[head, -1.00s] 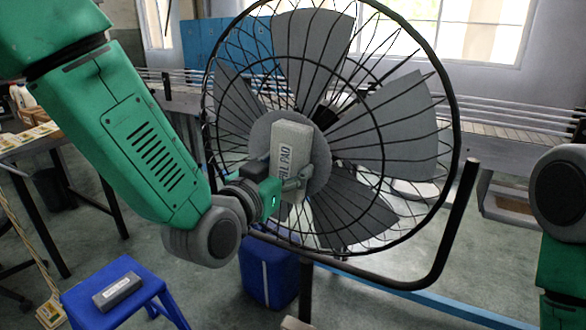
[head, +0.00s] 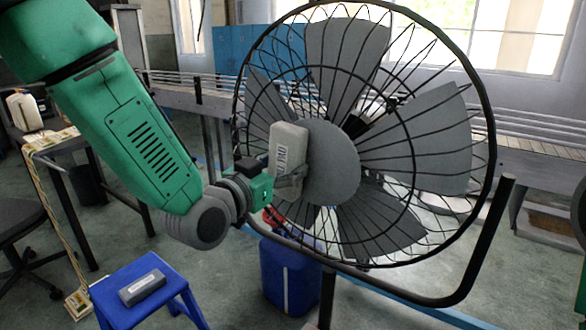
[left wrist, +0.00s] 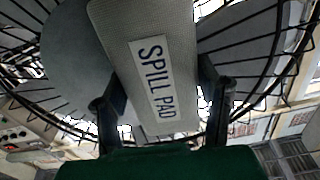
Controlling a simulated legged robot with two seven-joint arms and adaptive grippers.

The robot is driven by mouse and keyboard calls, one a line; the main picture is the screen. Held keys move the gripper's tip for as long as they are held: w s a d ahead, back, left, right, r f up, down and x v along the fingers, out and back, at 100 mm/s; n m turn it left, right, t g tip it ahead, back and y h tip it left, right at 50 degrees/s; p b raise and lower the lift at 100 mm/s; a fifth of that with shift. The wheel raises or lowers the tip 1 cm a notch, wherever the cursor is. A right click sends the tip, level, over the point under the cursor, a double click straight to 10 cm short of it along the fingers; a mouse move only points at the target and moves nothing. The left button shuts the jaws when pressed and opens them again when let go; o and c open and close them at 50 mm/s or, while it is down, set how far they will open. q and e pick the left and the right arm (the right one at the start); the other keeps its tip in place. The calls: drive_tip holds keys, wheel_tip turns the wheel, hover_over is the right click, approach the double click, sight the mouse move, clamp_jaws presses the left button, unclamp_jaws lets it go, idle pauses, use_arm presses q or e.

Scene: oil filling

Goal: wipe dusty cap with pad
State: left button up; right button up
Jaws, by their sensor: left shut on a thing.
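The cap is the round grey disc (head: 332,163) at the middle of the black wire fan. In the left wrist view the cap (left wrist: 75,65) shows behind the pad. My left gripper (head: 290,180) is shut on a light grey pad (head: 287,147), held upright at the cap's left edge. In the left wrist view the pad (left wrist: 140,50) reads "SPILL PAD" and sits between the two fingers (left wrist: 165,100). The pad hides part of the cap, and I cannot tell whether they touch. My right gripper is not in view.
The fan's wire cage (head: 487,150) and dark frame (head: 505,220) surround the cap. A blue stool (head: 150,300) with a grey block (head: 142,288) stands lower left. A blue container (head: 290,278) stands below the fan. A table (head: 50,143) is at the left.

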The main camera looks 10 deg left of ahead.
sight(344, 165)
use_arm(q)
drive_tip(key=shift+w+a, duration=0.15)
drive_tip(key=shift+a, duration=0.2)
drive_tip(key=shift+r+p, duration=0.75)
drive_tip(key=shift+r, duration=0.25)
drive_tip(key=shift+s+d+f, duration=0.1)
drive_tip(key=shift+s+d, duration=0.1)
drive_tip(key=shift+d, duration=0.35)
drive_tip(key=shift+s+d, duration=0.2)
drive_tip(key=shift+d, duration=0.35)
drive_tip(key=shift+s+d, duration=0.55)
drive_tip(key=shift+d, duration=0.95)
drive_tip(key=shift+s+d, duration=0.6)
drive_tip(key=shift+d, duration=0.9)
drive_tip(key=shift+s+d, duration=0.55)
drive_tip(key=shift+d, duration=0.95)
drive_tip(key=v, duration=0.6)
drive_tip(key=shift+v, duration=1.55)
drive_tip(key=shift+a, duration=0.1)
